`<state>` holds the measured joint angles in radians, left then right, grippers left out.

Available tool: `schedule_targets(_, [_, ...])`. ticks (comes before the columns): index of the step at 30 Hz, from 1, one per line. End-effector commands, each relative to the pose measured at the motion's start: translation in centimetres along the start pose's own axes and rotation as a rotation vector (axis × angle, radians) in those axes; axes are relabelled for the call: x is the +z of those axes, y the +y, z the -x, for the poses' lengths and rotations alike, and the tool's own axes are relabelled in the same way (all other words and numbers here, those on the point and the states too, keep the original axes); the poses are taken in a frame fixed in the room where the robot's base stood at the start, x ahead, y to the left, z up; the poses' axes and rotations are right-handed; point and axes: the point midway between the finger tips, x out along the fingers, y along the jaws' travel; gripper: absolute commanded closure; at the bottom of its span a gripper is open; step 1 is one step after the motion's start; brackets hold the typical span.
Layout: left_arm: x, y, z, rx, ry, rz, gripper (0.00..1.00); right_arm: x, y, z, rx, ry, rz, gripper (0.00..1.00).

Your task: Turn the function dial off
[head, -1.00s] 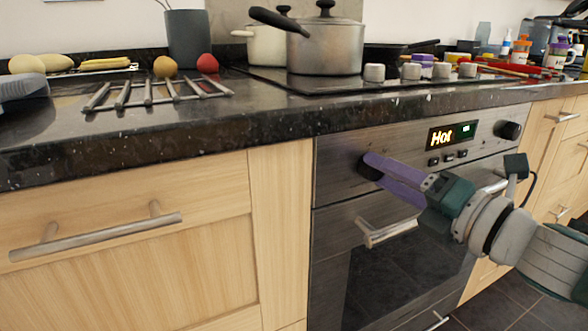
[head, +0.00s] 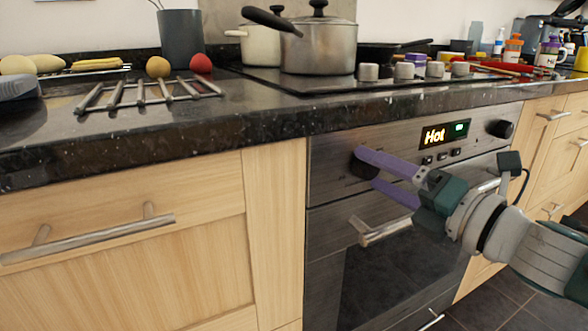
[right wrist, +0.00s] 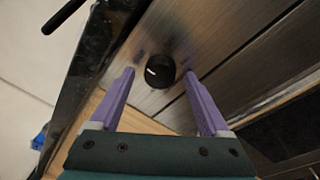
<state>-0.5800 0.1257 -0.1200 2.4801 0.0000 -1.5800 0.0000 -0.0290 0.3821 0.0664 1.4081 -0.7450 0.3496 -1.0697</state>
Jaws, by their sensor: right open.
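The oven front (head: 335,205) has two dark dials. The right dial (head: 501,129) is clear of my gripper. The left dial (head: 360,171) is partly hidden by my right gripper (head: 368,168) in the head view. In the right wrist view this round black dial (right wrist: 160,71) shows a short white mark, slanted. My right gripper (right wrist: 158,74) is open, with one purple finger on each side of the dial and a visible gap at each side. No label tells which dial is the function dial. My left gripper is not in view.
The lit display (head: 446,134) reads "Hot", with small buttons below it. An oven handle (head: 385,229) lies under my right gripper. Above are the dark worktop (head: 240,125), a pot (head: 318,45), and several hob knobs.

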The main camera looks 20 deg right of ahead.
Motion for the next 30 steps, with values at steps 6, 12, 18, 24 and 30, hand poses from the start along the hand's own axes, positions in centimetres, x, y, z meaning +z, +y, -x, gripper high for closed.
schedule_targets(6, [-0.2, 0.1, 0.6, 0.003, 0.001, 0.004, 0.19, 0.0, 0.0, 2.6, -0.004, 0.002, -0.001, 0.2])
schedule_targets(12, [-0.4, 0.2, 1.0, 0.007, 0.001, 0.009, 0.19, -0.1, 0.0, 6.5, -0.004, 0.001, -0.002, 0.2])
schedule_targets(18, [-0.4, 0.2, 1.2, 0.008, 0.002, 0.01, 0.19, 0.0, 0.0, 9.2, -0.001, 0.001, -0.001, 0.2])
schedule_targets(24, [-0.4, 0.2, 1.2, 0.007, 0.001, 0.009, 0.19, 0.0, 0.0, 9.9, 0.0, -0.001, 0.0, 0.2])
schedule_targets(30, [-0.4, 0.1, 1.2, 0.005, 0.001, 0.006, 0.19, 0.0, 0.0, 9.8, 0.0, 0.0, 0.001, 0.2])
